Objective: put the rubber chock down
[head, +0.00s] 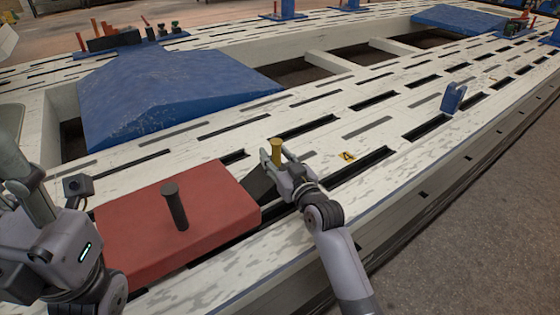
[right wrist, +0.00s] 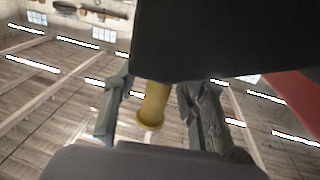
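The rubber chock (head: 263,186) is a black wedge with a yellow handle (head: 276,151) standing up from it. It is at the right end of a red block, over the pale slotted bench; I cannot tell whether its underside touches the bench. My right gripper (head: 277,157) has its fingers around the handle and appears shut on it. My left gripper is not clearly in view; only part of my left arm shows at lower left.
The red block (head: 135,232) with a dark upright peg (head: 175,206) lies left of the chock. A blue ramp (head: 170,90) is behind. A small blue bracket (head: 453,98) stands to the right. A yellow marker (head: 347,156) lies on the bench (head: 400,140), near open slots.

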